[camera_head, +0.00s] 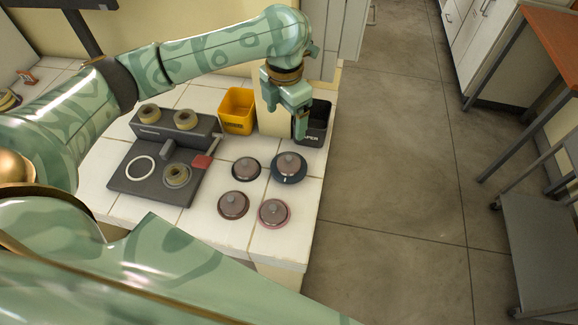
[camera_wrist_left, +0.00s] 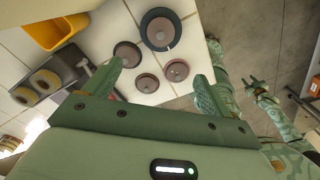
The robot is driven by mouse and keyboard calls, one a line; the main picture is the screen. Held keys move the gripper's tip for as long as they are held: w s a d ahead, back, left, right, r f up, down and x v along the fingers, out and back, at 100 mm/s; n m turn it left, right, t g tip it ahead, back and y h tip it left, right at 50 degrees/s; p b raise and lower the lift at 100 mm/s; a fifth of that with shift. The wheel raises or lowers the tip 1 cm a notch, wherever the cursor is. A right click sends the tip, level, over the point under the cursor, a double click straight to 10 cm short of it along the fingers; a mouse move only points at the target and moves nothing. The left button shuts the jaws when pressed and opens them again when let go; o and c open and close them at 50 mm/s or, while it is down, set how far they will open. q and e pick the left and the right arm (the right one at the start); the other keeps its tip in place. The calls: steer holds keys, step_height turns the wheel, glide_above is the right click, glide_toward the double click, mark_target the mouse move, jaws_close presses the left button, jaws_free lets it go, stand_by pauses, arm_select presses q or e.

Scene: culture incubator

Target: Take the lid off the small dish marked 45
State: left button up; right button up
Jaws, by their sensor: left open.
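Several small round dishes with brown knobbed lids stand on the white tiled bench. One is on a dark blue base (camera_head: 289,168), one is dark-rimmed (camera_head: 246,169), one is at the front left (camera_head: 233,205), and one is pink-rimmed (camera_head: 274,212). They also show in the left wrist view, the blue one (camera_wrist_left: 160,30) being the largest. No number is legible, so I cannot tell which is 45. My left gripper (camera_head: 301,125) is open and empty, above the bench behind the blue-based dish. My right gripper (camera_wrist_left: 259,87) shows small at the right in the left wrist view, its opening unclear.
A yellow bin (camera_head: 238,110) and a black bin (camera_head: 314,124) stand at the back of the bench. A dark grey device (camera_head: 135,187) with rings and a red part is left of the dishes. The bench's right edge drops to open floor.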

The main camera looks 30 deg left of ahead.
arm_select(q)
steer(key=b, duration=0.3)
glide_above(289, 157)
steer(key=s, duration=0.1)
step_height(289, 157, down, 10)
steer(key=shift+a+f, duration=0.1)
steer(key=shift+a, duration=0.05)
steer(key=f+b, duration=0.1)
steer(key=f, duration=0.1)
steer(key=f+b, duration=0.1)
steer(key=w+f+b, duration=0.1)
steer(key=f, duration=0.1)
steer(key=shift+f, duration=0.3)
steer(key=shift+r, duration=0.15)
steer(key=c, duration=1)
